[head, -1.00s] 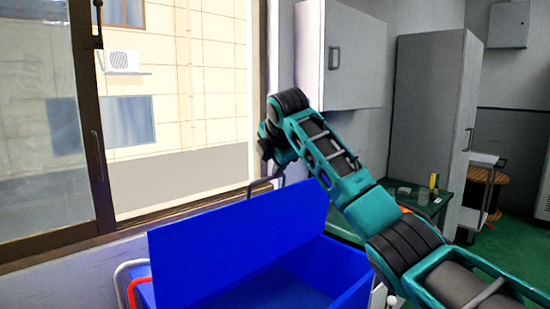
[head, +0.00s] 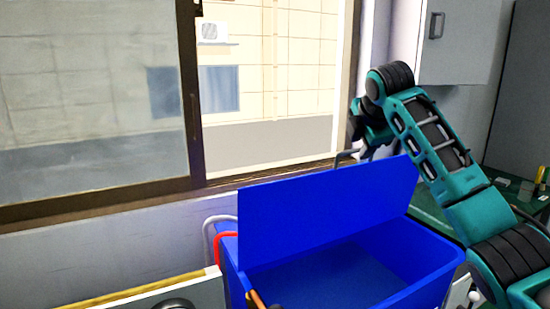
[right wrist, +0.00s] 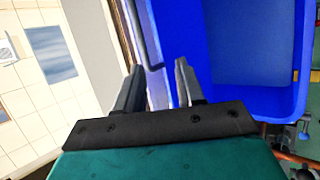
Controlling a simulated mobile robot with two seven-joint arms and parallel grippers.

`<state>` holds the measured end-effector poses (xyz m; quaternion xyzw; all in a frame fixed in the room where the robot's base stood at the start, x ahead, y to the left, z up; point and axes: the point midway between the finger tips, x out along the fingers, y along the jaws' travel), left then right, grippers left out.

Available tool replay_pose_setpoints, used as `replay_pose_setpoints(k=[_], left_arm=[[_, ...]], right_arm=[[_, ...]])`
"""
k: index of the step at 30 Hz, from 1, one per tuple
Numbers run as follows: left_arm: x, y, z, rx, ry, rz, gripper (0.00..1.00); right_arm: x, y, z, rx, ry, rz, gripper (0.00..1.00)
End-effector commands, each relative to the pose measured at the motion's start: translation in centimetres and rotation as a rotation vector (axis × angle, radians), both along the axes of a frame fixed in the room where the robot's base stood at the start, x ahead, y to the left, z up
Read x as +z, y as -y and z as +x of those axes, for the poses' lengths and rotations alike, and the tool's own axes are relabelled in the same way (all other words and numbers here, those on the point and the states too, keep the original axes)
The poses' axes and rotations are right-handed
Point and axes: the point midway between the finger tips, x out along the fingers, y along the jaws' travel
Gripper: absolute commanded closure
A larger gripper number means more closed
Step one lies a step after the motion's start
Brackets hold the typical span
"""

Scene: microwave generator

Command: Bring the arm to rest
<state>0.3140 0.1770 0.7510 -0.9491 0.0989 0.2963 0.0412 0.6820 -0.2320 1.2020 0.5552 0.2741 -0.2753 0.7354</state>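My right arm comes in from the right in the head view and reaches over the blue bin (head: 330,275). Its right gripper (head: 347,158) is beyond the bin's raised blue lid (head: 325,205), partly hidden by it. In the right wrist view the two dark fingers of the right gripper (right wrist: 160,84) stand apart with nothing held between them. The blue bin also shows in the right wrist view (right wrist: 222,60), ahead and to the right of the fingers. My left gripper is not in view.
A window with a brown frame (head: 193,100) fills the left and middle behind the bin. A white cabinet (head: 460,45) hangs at the upper right, with a green table (head: 508,185) below it. A red and a white curved tube stand at the bin's left.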

Motion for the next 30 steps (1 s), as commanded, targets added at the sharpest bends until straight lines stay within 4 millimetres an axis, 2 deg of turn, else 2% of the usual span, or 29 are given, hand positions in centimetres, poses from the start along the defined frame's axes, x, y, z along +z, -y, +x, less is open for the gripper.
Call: replay_pose_setpoints(k=[1,6,11,15,21,30], left_arm=[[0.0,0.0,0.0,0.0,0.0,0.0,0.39],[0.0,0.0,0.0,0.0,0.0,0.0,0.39],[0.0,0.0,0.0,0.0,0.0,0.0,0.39],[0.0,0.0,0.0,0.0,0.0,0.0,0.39],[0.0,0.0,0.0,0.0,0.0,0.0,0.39],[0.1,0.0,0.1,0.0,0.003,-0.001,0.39]], right_arm=[[-2.4,-0.6,-0.4,-0.011,-0.018,0.026,0.62],[-9.4,-2.4,-2.3,-0.081,-0.059,0.134,0.62],[-15.4,-3.8,-5.1,-0.16,-0.098,0.242,0.62],[-20.2,-4.6,-8.1,-0.243,-0.133,0.337,0.62],[-25.9,-5.5,-13.3,-0.38,-0.185,0.47,0.62],[-32.3,-5.7,-22.3,-0.631,-0.253,0.652,0.62]])
